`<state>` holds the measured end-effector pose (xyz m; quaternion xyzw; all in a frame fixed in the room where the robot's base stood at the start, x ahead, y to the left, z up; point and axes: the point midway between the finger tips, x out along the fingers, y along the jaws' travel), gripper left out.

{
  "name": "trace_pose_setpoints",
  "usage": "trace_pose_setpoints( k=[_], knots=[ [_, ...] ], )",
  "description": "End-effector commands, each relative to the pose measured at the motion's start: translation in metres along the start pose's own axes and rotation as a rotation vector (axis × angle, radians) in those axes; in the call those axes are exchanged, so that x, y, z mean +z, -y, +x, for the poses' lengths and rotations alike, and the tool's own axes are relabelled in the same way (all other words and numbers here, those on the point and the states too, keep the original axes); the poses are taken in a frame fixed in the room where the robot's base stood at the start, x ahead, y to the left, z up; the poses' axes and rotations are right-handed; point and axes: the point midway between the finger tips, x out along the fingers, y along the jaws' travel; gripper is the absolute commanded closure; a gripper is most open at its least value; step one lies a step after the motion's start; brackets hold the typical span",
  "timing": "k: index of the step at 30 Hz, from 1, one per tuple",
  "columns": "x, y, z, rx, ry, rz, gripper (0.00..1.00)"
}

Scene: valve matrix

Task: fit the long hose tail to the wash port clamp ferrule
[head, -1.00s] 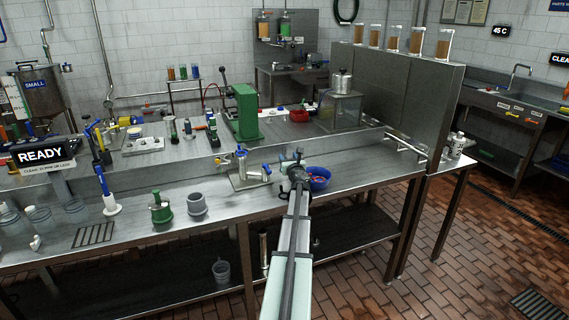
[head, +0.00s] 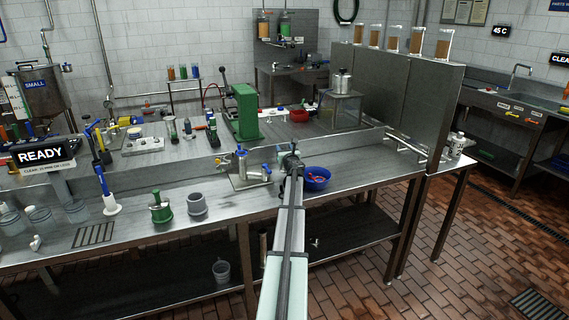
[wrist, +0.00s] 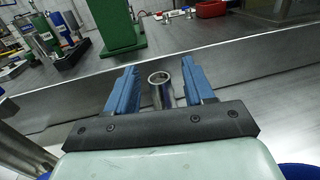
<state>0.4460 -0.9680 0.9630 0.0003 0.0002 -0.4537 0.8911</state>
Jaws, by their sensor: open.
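My gripper (wrist: 160,70) is open in the wrist view, with its two blue fingers apart. A hollow metal tube with a round rim (wrist: 161,92) stands between the fingers, with a gap showing on each side. It looks like a hose tail, but I cannot tell whether it is the long one. In the head view my gripper (head: 291,160) is over the front bench, and my arm hides what is between its fingers. A steel valve assembly (head: 241,168) with blue handles stands on a plate just left of it. I cannot make out the wash port clamp ferrule with certainty.
A blue bowl (head: 318,180) with small red parts is close to the right of my gripper. A green press (head: 243,110) stands behind on the raised shelf. A grey cup (head: 197,204) and a green fitting (head: 160,208) stand to the left. Bench front is mostly clear.

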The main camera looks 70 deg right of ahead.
Motion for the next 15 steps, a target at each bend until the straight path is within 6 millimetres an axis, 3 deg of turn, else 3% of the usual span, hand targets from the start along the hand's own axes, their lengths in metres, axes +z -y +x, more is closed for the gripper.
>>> trace_pose_setpoints(
  k=[3, 15],
  knots=[
    [0.0001, -0.0001, -0.0007, 0.0, 0.0, 0.0, 0.49],
    [0.0, -0.0002, -0.0008, 0.0, 0.0, 0.0, 0.88]
  ],
)
